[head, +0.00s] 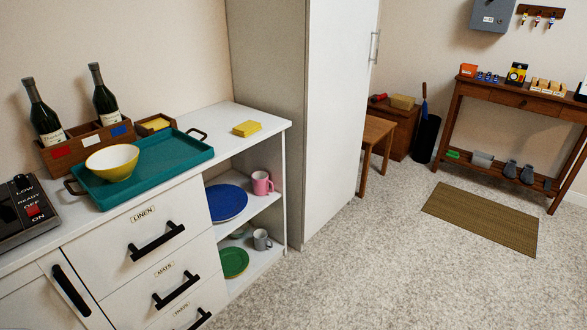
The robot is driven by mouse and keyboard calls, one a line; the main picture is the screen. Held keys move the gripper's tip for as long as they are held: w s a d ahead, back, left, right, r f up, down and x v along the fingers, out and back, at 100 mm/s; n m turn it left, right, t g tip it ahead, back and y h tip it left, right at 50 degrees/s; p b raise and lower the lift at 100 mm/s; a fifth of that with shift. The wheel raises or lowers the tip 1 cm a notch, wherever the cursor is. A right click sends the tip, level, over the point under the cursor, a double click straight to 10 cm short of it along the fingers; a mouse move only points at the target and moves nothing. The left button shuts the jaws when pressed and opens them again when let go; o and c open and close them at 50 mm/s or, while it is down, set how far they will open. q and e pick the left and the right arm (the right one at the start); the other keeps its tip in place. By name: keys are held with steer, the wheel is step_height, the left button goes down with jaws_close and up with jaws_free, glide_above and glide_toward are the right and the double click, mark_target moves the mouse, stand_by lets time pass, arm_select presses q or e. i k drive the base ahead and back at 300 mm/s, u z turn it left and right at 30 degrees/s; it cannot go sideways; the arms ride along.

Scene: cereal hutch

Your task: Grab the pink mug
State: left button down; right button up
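The pink mug (262,183) stands upright on the upper open shelf (249,207) at the right end of the white counter unit. Its handle faces right. A blue plate (226,203) lies on the same shelf to its left. Neither of my grippers shows in the head view.
A grey mug (262,240) and a green plate (234,262) are on the lower shelf. A teal tray (186,160) with a yellow bowl (112,163) sits on the counter. A tall white cabinet (335,110) stands right of the shelves. The carpet (380,280) in front is clear.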

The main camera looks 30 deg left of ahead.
mark_target(260, 181)
steer(key=u, duration=0.5)
steer(key=i, duration=1.55)
steer(key=u, duration=1.7)
steer(key=i, duration=0.55)
steer(key=u, duration=0.4)
